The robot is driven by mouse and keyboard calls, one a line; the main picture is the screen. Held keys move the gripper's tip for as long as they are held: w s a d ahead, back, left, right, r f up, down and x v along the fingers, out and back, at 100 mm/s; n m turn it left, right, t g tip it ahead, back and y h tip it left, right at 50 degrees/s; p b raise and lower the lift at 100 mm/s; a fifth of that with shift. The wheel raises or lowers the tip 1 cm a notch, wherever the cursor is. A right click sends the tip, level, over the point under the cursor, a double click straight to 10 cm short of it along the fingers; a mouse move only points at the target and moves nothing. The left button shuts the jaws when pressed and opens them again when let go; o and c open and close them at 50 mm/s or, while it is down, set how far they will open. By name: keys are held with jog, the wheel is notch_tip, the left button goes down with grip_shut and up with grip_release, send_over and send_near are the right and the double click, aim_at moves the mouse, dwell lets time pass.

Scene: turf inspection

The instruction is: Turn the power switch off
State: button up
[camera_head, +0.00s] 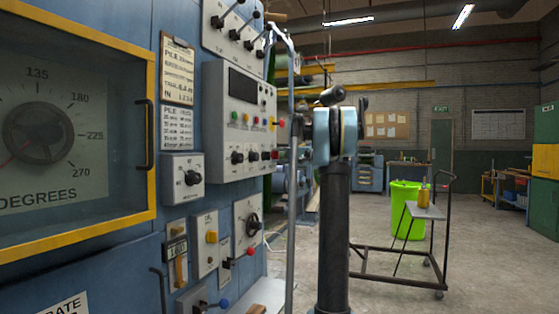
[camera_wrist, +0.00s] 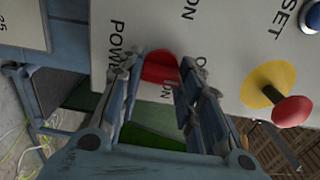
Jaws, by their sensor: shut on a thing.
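In the wrist view, my gripper (camera_wrist: 157,72) has its two fingers on either side of a red switch knob (camera_wrist: 160,66) and is shut on it. The knob sits at the edge of a pale panel (camera_wrist: 225,50) by the printed words "POWER" and "ON". The lettering appears turned sideways, and the fingers hide part of it. In the head view, a grey control box (camera_head: 222,95) with several buttons and knobs hangs on the blue wall. My gripper cannot be made out there, and I cannot tell the switch's position.
In the wrist view, a red button on a yellow base (camera_wrist: 292,110) and a blue button (camera_wrist: 312,18) are close by. The head view shows a yellow-framed dial window (camera_head: 150,200), a cart (camera_head: 425,211) and a green bin (camera_head: 403,225). Open floor lies right.

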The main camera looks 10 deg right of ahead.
jog(key=shift+s+f, duration=0.1)
jog(key=shift+f, duration=0.1)
dwell(0.4)
jog(key=o, duration=1)
jog(key=shift+o, duration=0.3)
jog(key=shift+r, duration=0.1)
jog(key=v, duration=1.2)
jog(key=shift+a, duration=0.1)
